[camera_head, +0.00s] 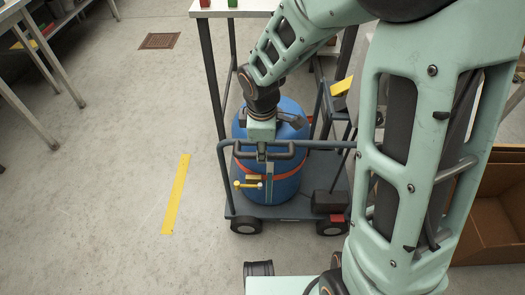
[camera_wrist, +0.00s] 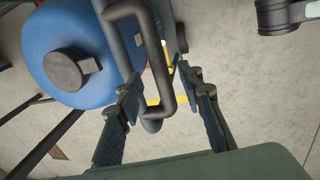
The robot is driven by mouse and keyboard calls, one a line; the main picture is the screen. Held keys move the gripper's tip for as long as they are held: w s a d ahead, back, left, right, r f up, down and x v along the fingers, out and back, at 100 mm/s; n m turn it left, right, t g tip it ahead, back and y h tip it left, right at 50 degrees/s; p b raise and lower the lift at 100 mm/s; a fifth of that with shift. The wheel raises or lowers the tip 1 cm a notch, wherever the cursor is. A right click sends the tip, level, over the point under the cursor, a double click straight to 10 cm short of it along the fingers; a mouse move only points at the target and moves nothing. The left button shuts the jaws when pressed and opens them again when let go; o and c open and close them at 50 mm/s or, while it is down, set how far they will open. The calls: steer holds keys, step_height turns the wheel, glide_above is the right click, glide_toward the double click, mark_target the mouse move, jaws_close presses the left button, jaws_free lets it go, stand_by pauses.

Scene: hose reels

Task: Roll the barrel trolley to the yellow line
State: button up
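The barrel trolley (camera_head: 290,209) stands on the floor in the head view, with dark wheels and a grey tubular push frame. A blue barrel (camera_head: 288,190) with an orange strap stands upright on its deck; it also shows in the wrist view (camera_wrist: 62,28). The yellow line (camera_head: 176,194) lies on the floor left of the trolley, apart from it. My gripper (camera_head: 262,153) is at the dark handle on the push frame. In the wrist view my gripper (camera_wrist: 160,84) is open, with the bent dark handle (camera_wrist: 155,55) between and ahead of its fingers. Contact cannot be told.
A white-topped table (camera_head: 235,7) stands behind the trolley, its leg close to the barrel. A cardboard box (camera_head: 495,205) is at the right. A bench (camera_head: 42,60) is at the upper left, near a floor drain (camera_head: 159,41). Floor around the yellow line is clear.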

steer(key=shift+w+f+b, duration=0.15)
steer(key=shift+f+b, duration=0.05)
steer(key=shift+f, duration=0.55)
steer(key=shift+w+f+b, duration=0.15)
steer(key=shift+f+b, duration=0.05)
steer(key=shift+f, duration=0.55)
jaws_close()
